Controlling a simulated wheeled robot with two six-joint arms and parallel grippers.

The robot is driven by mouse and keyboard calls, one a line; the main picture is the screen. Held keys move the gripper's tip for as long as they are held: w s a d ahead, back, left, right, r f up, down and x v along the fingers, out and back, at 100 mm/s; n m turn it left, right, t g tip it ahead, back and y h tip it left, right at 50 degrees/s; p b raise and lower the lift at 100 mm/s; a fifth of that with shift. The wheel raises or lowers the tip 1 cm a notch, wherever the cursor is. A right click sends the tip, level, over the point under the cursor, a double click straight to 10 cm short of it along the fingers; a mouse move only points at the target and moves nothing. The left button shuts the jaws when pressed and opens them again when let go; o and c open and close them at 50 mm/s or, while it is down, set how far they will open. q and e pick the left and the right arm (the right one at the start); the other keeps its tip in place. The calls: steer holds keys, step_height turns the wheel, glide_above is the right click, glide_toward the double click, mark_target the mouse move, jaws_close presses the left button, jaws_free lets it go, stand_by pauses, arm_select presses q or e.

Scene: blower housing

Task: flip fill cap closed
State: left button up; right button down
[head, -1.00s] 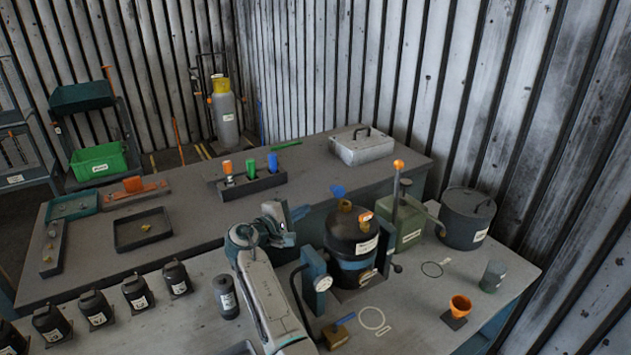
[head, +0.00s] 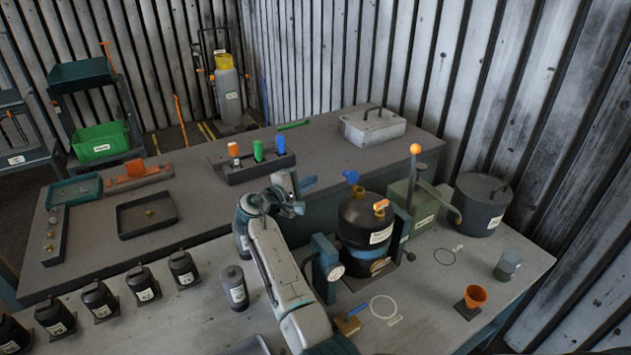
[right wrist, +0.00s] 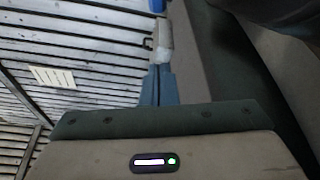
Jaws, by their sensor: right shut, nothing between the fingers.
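The black round vessel (head: 352,218) stands upright in a blue frame on the near bench. An orange part (head: 381,205) sits on its upper right side and a blue winged part (head: 351,177) shows behind its top. I cannot tell which of these is the fill cap, or how it is tilted. My right gripper (head: 306,184) is shut and empty, raised to the left of the vessel and apart from it. Its closed fingers show in the right wrist view (right wrist: 161,50), with no part of the vessel clearly visible there. My left gripper is not in view.
A green box with an orange-knobbed lever (head: 416,150) stands close right of the vessel. A grey lidded pot (head: 482,207) and an orange funnel (head: 474,297) are farther right. Several black bottles (head: 98,299) line the bench's left. A rack of coloured cylinders (head: 256,167) stands behind.

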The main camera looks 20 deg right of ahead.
mark_target(349, 176)
arm_select(q)
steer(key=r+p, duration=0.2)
steer(key=p, duration=0.1)
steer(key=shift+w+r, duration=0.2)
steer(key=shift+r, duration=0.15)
arm_select(e)
steer(key=d, duration=0.8)
steer(key=shift+r, duration=0.25)
steer(key=shift+s+a, duration=0.1)
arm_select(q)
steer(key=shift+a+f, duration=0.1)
